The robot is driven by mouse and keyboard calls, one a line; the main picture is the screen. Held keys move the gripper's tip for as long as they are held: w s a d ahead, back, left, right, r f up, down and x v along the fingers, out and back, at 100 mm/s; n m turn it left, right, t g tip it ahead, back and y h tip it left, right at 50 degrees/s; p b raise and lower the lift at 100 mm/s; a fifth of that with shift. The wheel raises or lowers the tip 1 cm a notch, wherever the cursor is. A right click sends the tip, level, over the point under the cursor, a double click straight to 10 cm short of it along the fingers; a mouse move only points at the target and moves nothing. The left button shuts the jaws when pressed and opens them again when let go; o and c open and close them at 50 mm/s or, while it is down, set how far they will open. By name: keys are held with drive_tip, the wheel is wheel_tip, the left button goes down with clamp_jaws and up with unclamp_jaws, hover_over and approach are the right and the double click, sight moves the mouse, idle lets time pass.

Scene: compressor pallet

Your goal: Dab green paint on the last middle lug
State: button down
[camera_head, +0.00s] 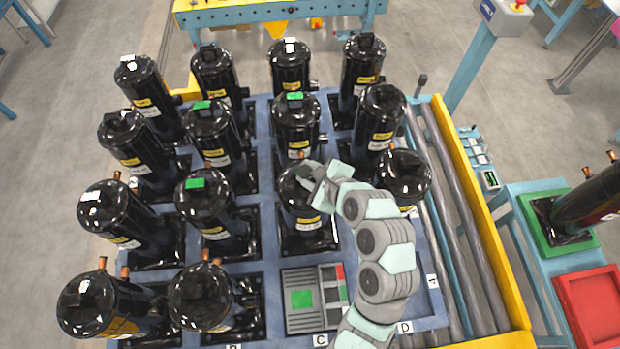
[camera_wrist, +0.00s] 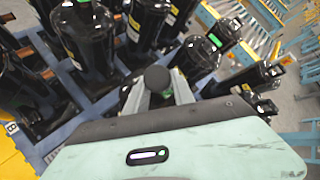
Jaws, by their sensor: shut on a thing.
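Black compressors stand in rows on a blue pallet (camera_head: 270,268). Three middle ones carry green patches on their top lugs: back left (camera_head: 201,105), back right (camera_head: 295,96) and front left (camera_head: 194,183). The fourth middle compressor (camera_head: 302,222) stands under my gripper (camera_head: 314,178), its lug hidden by the gripper in the head view. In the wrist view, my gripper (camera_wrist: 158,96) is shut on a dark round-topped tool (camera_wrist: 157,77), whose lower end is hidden. I cannot tell whether the tool touches the lug.
A grey tray (camera_head: 290,322) with a green pad (camera_head: 302,299) and small coloured compartments sits in a front pallet cell. Other compressors crowd around my gripper, some with copper stubs. Rollers (camera_head: 450,220) and a yellow rail (camera_head: 490,235) lie right. A red bin (camera_head: 590,305) stands far right.

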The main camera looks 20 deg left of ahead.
drive_tip(key=shift+w+a, duration=0.15)
drive_tip(key=shift+w, duration=0.1)
drive_tip(key=shift+s+d+r, duration=0.1)
drive_tip(key=shift+s+d, duration=0.2)
drive_tip(key=shift+s, duration=0.15)
drive_tip(key=shift+s+d, duration=0.35)
drive_tip(key=shift+s, duration=0.3)
drive_tip(key=shift+s+d, duration=0.35)
drive_tip(key=shift+s, duration=0.3)
drive_tip(key=shift+r, duration=3)
drive_tip(key=shift+r, duration=0.1)
drive_tip(key=shift+r, duration=1.4)
